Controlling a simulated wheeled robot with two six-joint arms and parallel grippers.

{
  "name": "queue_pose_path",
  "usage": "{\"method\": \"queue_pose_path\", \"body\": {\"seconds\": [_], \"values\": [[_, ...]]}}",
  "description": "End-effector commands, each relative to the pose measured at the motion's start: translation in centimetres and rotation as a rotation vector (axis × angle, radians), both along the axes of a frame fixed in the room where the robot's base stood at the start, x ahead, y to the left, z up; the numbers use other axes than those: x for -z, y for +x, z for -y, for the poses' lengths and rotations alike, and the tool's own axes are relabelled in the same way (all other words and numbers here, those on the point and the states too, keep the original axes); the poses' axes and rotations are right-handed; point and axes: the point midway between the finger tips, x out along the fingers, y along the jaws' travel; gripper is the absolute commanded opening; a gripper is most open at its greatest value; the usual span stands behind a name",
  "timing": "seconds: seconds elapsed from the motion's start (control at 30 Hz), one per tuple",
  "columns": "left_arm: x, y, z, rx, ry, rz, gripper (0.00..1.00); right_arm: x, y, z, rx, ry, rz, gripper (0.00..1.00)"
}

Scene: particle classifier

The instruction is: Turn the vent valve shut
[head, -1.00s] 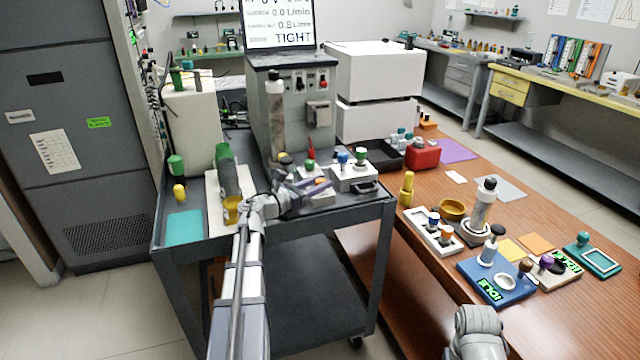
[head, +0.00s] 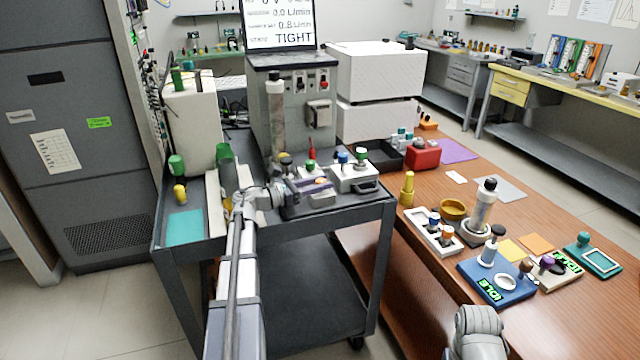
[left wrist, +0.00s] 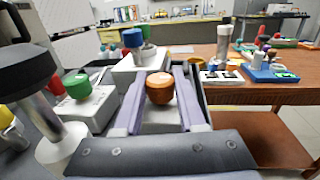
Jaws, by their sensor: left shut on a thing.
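My left gripper (head: 312,186) is shut on a small orange-brown knob, low at the front of the cart's top. In the left wrist view the orange knob (left wrist: 160,88) sits between the two purple fingers (left wrist: 158,101), above a pale block. No label shows which knob is the vent valve. A blue knob (left wrist: 133,38) on a white block is beyond it, and a green knob (left wrist: 78,86) on another white block is to its left. My right gripper is out of view; only a grey link of that arm shows at the bottom of the head view.
A grey cabinet (head: 283,110) carries a screen (head: 279,24) reading TIGHT. A black-capped post (left wrist: 25,75) stands close left of my left gripper. The cart's raised rim (head: 350,210) is in front. A wooden bench (head: 400,240) with several devices stands to the right.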

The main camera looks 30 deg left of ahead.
Motion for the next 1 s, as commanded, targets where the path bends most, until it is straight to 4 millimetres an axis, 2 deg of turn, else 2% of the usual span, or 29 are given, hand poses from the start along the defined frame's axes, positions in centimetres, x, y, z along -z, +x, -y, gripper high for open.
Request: {"method": "queue_pose_path", "body": {"seconds": [0.03, 0.27, 0.57, 1.0], "values": [[0.0, 0.1, 0.0, 0.0, -0.001, 0.001, 0.43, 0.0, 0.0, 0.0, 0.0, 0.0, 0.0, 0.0], [0.0, 0.1, 0.0, 0.0, -0.001, 0.001, 0.69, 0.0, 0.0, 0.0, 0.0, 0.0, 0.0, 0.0], [0.0, -0.3, -0.2, -0.001, -0.001, 0.001, 0.69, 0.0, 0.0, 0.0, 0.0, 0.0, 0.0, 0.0], [0.0, -5.6, -3.6, -0.002, -0.001, 0.001, 0.69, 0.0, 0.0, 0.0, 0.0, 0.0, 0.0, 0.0]]}}
